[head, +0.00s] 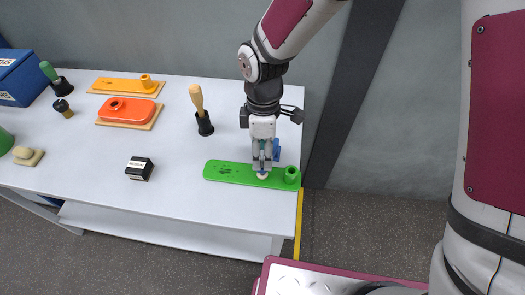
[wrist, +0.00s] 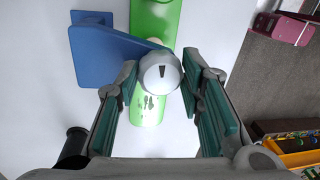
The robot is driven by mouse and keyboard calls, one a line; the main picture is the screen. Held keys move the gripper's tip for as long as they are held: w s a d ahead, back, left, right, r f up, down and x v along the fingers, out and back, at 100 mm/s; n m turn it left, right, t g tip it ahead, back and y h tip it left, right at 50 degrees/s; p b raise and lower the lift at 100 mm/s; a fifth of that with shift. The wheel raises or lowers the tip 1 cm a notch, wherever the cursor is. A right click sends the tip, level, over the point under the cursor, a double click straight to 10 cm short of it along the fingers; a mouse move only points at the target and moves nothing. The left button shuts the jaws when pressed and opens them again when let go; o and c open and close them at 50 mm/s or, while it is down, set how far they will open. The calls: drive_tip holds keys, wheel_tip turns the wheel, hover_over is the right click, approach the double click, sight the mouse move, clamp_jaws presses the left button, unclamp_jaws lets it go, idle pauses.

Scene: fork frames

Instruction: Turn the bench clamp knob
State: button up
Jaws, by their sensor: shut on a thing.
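The bench clamp knob is a small round silver-white knob (wrist: 160,72) with a dark mark on its face. It also shows as a pale spot below my fingers in the head view (head: 262,176). My gripper (wrist: 160,78) points down with its green-padded fingers closed on either side of the knob. A blue bracket (wrist: 108,48) stands right beside the knob and shows behind my gripper in the head view (head: 276,149). A long green plate (head: 225,171) lies beneath them, with a raised round green post (head: 291,175) at its right end.
The white bench (head: 100,185) ends just right of the green plate. A black box (head: 139,168) and a wooden-handled tool in a black holder (head: 203,115) stand to the left. Orange (head: 124,86) and red-orange (head: 128,110) pieces lie at the back left.

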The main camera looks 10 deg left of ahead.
drive_tip(key=o, duration=1.2)
drive_tip(key=r, duration=0.4)
drive_tip(key=w+r, duration=0.1)
drive_tip(key=r, duration=0.7)
drive_tip(key=shift+w+a, duration=0.15)
drive_tip(key=shift+w, duration=0.1)
